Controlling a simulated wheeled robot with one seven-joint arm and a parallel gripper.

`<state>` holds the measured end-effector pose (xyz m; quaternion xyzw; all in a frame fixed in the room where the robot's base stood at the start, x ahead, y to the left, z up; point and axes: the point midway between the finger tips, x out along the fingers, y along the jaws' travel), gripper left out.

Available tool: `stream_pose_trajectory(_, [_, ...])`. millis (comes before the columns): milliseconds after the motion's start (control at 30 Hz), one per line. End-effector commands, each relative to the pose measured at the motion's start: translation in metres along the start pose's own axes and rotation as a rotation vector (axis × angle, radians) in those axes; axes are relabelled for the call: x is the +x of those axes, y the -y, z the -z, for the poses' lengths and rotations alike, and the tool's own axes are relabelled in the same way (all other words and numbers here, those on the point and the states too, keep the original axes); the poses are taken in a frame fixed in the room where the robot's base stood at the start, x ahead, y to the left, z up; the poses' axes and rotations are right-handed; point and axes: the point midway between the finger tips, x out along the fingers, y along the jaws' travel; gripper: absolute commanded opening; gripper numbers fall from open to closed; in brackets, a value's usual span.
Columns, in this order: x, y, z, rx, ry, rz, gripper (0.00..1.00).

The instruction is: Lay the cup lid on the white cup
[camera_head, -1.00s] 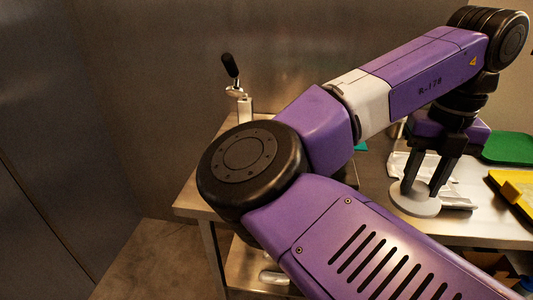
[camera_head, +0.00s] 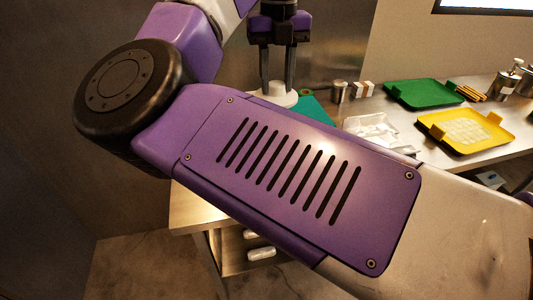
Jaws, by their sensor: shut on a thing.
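My gripper (camera_head: 277,84) points down near the top middle of the head view. Its two dark fingers are shut on the cup lid (camera_head: 287,100), a pale round disc with a raised middle part between the fingertips. The lid looks about level, beside and partly in front of a teal mat (camera_head: 318,110). My purple arm hides what is below the lid, so I cannot tell whether it touches anything. I cannot make out the white cup.
Right of the gripper stand a small metal can (camera_head: 338,92) and a small box (camera_head: 363,89). A white crumpled-looking item (camera_head: 372,130), a green tray (camera_head: 400,99) and a yellow tray (camera_head: 440,136) lie further right. The metal wall is close behind.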

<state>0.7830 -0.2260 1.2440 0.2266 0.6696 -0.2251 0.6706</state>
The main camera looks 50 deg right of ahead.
Motion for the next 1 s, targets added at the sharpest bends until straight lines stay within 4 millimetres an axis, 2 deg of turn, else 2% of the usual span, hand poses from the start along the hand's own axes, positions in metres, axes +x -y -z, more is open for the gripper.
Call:
stream_pose_trajectory(100, [0.03,0.001,0.001,0.0,-0.005,0.006,0.0])
stream_pose_trajectory(500, [0.12,0.0,0.001,-0.002,-0.003,0.001,0.0])
stream_pose_trajectory(600, [0.132,0.0,0.001,-0.002,-0.002,0.001,0.0])
stream_pose_trajectory(833, [0.147,0.0,0.001,-0.002,-0.002,0.001,0.0])
stream_pose_trajectory(1000, [0.171,0.0,0.001,-0.002,-0.003,0.002,0.0])
